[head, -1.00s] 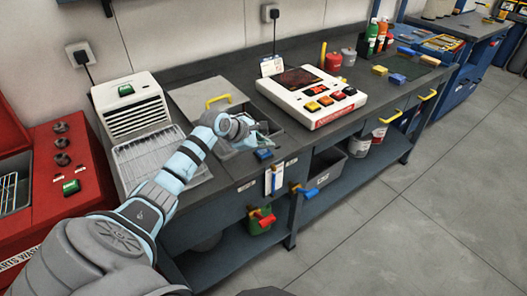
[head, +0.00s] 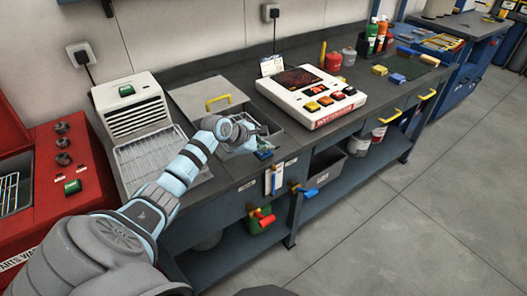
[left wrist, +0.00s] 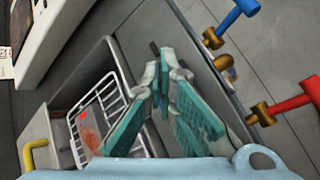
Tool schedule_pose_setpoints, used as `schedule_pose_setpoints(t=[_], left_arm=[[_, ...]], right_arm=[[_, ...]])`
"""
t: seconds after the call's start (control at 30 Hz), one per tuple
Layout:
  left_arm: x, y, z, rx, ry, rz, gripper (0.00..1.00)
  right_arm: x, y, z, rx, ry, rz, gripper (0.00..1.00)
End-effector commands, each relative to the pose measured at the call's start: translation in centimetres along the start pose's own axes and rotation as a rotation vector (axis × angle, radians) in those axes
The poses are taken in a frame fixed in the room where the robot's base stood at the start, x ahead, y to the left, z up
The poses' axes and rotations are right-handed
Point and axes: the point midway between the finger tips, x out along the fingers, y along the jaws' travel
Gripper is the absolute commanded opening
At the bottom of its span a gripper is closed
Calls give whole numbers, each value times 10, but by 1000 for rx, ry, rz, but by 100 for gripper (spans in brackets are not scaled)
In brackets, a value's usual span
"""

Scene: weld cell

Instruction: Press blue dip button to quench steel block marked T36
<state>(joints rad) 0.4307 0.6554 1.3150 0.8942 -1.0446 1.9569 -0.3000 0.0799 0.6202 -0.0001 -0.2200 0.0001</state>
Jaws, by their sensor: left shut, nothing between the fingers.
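The blue button (head: 263,154) sits on the bench's front edge, just in front of the open tank. My left gripper (head: 264,147) is shut and empty, with its fingertips right at the button; I cannot tell whether they touch. In the left wrist view the closed fingers (left wrist: 165,60) point at the bench edge and hide most of the button area. A wire basket (left wrist: 107,101) hangs in the tank, with a brownish block (left wrist: 92,130) bearing a small red mark behind its wires. No T36 marking is readable. My right gripper is not in view.
A lid with a yellow handle (head: 218,102) lies behind the tank. A white console (head: 312,97) with coloured buttons stands to the right. A wire rack (head: 150,155) is to the left. Red and blue-handled valves (head: 264,219) stick out below the bench front.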

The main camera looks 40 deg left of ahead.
Motion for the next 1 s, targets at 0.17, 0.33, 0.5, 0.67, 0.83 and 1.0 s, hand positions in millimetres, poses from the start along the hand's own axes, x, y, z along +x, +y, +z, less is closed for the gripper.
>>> schedule_pose_setpoints(t=[0.17, 0.33, 0.5, 0.67, 0.83, 1.0], left_arm=[[2, -2, -1, 0, 0, -1, 0], [3, -3, -2, 0, 1, -1, 0], [4, -3, -3, 0, 1, -1, 0], [4, -3, -3, 0, 1, -1, 0], [2, -2, -2, 0, 1, -1, 0], [-3, 2, 2, -1, 1, -1, 0]], right_arm=[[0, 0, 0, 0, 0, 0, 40], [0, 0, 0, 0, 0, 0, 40], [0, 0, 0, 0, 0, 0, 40], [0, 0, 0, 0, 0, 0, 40], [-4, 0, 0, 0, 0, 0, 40], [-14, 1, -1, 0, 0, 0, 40]])
